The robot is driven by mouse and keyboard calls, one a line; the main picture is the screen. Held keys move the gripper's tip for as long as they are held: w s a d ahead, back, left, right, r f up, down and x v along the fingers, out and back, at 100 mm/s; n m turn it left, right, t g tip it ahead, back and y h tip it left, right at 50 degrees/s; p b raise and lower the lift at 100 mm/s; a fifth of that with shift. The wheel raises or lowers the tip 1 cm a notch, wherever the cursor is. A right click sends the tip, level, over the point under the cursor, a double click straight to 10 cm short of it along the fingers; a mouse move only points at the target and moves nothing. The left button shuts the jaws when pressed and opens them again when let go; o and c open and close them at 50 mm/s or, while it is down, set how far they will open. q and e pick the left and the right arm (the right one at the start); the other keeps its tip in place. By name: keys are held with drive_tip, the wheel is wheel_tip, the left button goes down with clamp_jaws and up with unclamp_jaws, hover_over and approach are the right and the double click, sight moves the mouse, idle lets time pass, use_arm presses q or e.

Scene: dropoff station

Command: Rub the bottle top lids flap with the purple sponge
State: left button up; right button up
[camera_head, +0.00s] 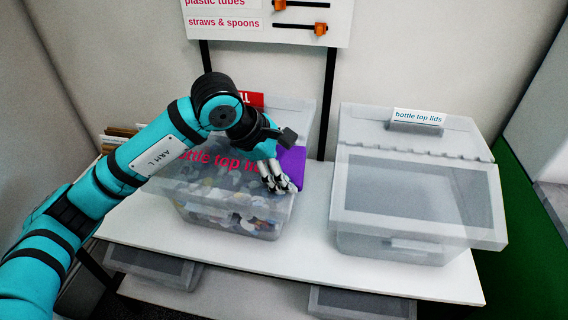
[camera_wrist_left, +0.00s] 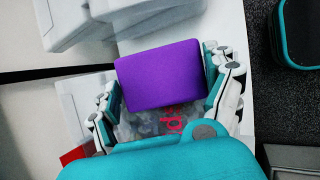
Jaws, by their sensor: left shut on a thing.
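The purple sponge (camera_head: 291,163) is held in my left gripper (camera_head: 277,178), over the right side of the left bin. In the left wrist view the sponge (camera_wrist_left: 160,77) sits between the two fingers of the gripper (camera_wrist_left: 168,95). The left bin (camera_head: 240,222) is clear, holds many small lids and carries red "bottle top" lettering, partly hidden by my arm. The right bin (camera_head: 390,243) carries a small "bottle top lids" label (camera_head: 418,117) on top and has a translucent front flap (camera_head: 420,202). The sponge is apart from this flap. My right gripper is not in view.
Both bins stand on a white table (camera_head: 314,258), with a clear gap between them. More bins (camera_head: 360,302) sit below the table. A sign board (camera_head: 265,22) on black posts stands behind. A green panel (camera_head: 530,215) is at the right.

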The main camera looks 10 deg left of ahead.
use_arm(q)
drive_tip(key=shift+w+a+f+b, duration=0.15)
drive_tip(key=shift+a+b, duration=0.25)
drive_tip(key=shift+a, duration=0.3)
drive_tip(key=shift+a+f+b, duration=0.15)
drive_tip(key=shift+a+b, duration=0.2)
drive_tip(key=shift+a, duration=0.3)
drive_tip(key=shift+w+a+b, duration=0.1)
drive_tip(key=shift+a+b, duration=0.45)
drive_tip(key=shift+a, duration=0.95)
drive_tip(key=shift+a+r+b, duration=0.1)
drive_tip(key=shift+a+b, duration=0.2)
drive_tip(key=shift+a, duration=0.8)
drive_tip(key=shift+w, duration=0.1)
drive_tip(key=shift+s+a+r+p, duration=0.1)
drive_tip(key=shift+s+r+p, duration=0.1)
drive_tip(key=shift+r+p, duration=0.55)
drive_tip(key=shift+s+r+p, duration=0.2)
drive_tip(key=shift+s+r, duration=0.1)
drive_tip(key=shift+r, duration=0.4)
drive_tip(key=shift+s+r+p, duration=0.25)
drive_tip(key=shift+s+r, duration=0.1)
drive_tip(key=shift+r, duration=0.35)
drive_tip(key=shift+s+r+p, duration=0.2)
drive_tip(key=shift+s+r, duration=0.1)
drive_tip(key=shift+r, duration=0.4)
